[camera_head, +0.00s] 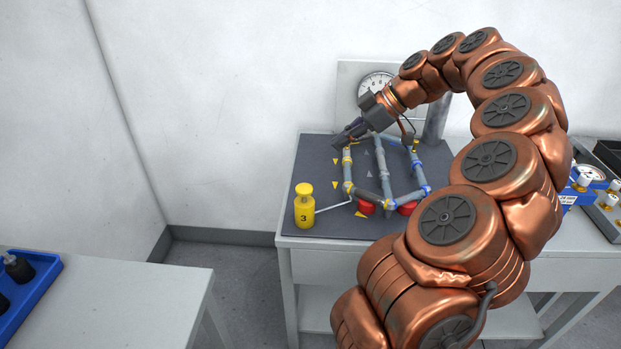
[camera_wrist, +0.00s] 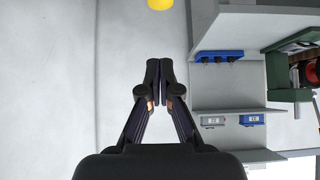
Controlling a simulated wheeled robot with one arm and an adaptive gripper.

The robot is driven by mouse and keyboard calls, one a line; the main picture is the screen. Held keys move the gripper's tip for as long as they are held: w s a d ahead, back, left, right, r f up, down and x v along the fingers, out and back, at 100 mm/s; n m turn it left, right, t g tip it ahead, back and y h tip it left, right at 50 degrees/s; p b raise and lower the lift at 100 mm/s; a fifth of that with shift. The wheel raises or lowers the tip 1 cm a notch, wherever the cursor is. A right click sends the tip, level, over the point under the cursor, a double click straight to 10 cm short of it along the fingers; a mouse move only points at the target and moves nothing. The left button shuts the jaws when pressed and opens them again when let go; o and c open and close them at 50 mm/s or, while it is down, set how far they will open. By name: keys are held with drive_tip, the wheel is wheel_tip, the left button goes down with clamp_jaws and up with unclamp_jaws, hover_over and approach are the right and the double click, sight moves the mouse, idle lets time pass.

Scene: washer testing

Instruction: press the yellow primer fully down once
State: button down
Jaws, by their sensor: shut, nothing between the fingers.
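The yellow primer (camera_head: 304,211) stands upright at the front left corner of the dark mat, marked with a 3 and topped by a round yellow cap. A thin pipe joins it to the pipework on its right. My gripper (camera_head: 341,140) is shut and empty, above the mat and behind and to the right of the primer, apart from it. In the wrist view my gripper (camera_wrist: 160,72) shows its fingertips together. A yellow round shape (camera_wrist: 160,4), probably the primer's cap, is cut off by the top edge there.
Grey pipework (camera_head: 382,170) with yellow and blue fittings and red valve knobs (camera_head: 366,207) stands on the mat beside the primer. A round gauge (camera_head: 376,87) is on the panel behind. A separate table (camera_head: 120,290) with a blue tray (camera_head: 40,282) is at left. Floor between the tables is clear.

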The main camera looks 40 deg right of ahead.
drive_tip(key=p, duration=0.3)
hover_over(312, 187)
wheel_tip(312, 187, down, 6)
drive_tip(key=shift+f, duration=0.2)
wheel_tip(312, 187, down, 3)
drive_tip(key=shift+w+a+f+p, duration=0.1)
drive_tip(key=shift+w+a+p, duration=0.05)
drive_tip(key=shift+p, duration=0.45)
drive_tip(key=shift+f, duration=0.75)
wheel_tip(312, 187, down, 3)
drive_tip(key=b, duration=0.4)
